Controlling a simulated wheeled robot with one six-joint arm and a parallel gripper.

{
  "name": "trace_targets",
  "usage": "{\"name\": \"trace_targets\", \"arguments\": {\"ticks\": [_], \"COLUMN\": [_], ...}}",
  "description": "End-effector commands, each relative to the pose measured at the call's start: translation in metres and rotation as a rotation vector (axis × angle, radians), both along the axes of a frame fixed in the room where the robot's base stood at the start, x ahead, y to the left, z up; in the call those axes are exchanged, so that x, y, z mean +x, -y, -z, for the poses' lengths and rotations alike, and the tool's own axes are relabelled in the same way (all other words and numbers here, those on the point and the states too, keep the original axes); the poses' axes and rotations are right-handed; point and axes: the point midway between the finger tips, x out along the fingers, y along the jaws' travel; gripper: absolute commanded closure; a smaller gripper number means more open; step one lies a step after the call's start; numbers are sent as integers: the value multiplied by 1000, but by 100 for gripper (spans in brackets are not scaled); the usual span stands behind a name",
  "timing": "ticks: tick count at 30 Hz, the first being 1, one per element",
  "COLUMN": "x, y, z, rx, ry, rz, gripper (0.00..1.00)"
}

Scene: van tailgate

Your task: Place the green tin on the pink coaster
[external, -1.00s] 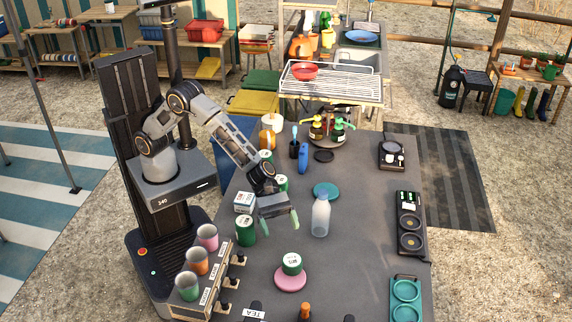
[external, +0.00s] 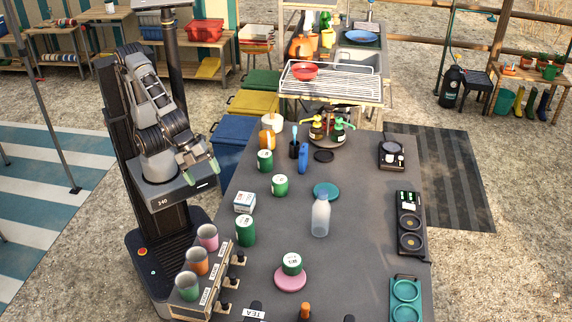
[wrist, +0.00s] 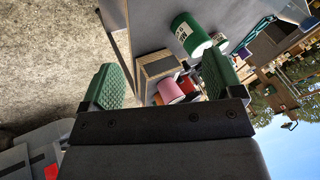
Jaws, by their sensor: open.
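A green tin (external: 292,263) with a white label stands upright on the pink coaster (external: 290,283) near the front of the grey table. More green tins stand off the coaster: one (external: 265,160) at the back left, one (external: 280,185) in front of it, and a taller one (external: 246,231) by the cup rack. My gripper (external: 199,171) is folded back over my own base, left of the table, away from the tins. Its jaws are apart and empty, as the wrist view (wrist: 160,82) also shows. A green tin (wrist: 192,35) appears beyond the jaws there; I cannot tell which.
A white bottle (external: 320,216) stands mid-table, with a teal coaster (external: 326,190) behind it. A small white box (external: 244,202) is at the left edge. A rack with several coloured cups (external: 197,262) is at the front left. A black scale-like tray (external: 410,224) lies at right.

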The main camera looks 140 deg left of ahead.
Motion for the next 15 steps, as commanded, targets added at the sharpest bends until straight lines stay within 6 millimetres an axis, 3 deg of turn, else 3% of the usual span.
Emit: {"name": "trace_targets", "arguments": {"ticks": [1, 3, 6, 10, 15], "x": [-23, -49, -75, -93, -97], "y": [13, 27, 42, 51, 54], "z": [3, 9, 16, 20, 21], "rx": [-92, -201, -306, -371, -387], "ry": [-28, -75, -130, -173, -184], "rz": [-98, -225, -355, -443, -467], "gripper": [14, 14, 14, 14, 14]}}
